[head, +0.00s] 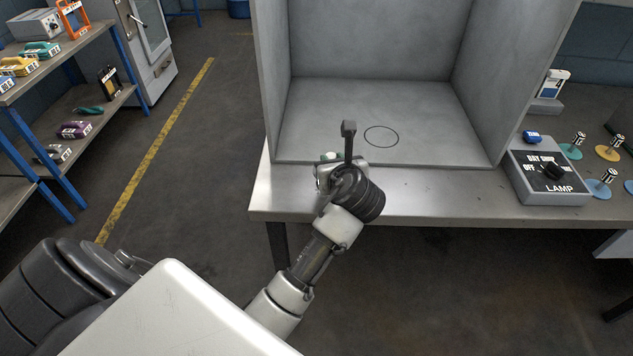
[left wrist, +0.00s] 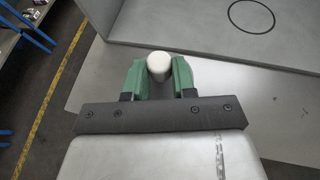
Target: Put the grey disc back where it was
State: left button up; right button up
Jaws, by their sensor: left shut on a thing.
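My left gripper (head: 329,157) is over the front edge of the grey booth. In the left wrist view its green fingers (left wrist: 159,75) are shut on a handle with a round white top (left wrist: 159,65). What is under this handle is hidden by the fingers and the gripper body, so I cannot see whether a grey disc is on it. A thin black circle (head: 381,136) is drawn on the booth floor, behind and to the right of the gripper; it looks empty. It also shows in the left wrist view (left wrist: 251,17). My right gripper is not in view.
Booth walls (head: 365,38) enclose the circle at the back and sides. Right of the booth stand a lamp switch box (head: 550,178) and teal (head: 571,152), yellow (head: 608,153) and blue (head: 598,189) discs with upright handles. A shelf (head: 62,105) with several coloured items is at left.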

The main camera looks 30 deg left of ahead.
pick_arm(q)
jog(key=s+a+f, duration=0.2)
jog(key=shift+a, duration=0.35)
jog(key=shift+f, duration=2.05)
jog(key=o, duration=0.9)
jog(key=shift+f, duration=0.15)
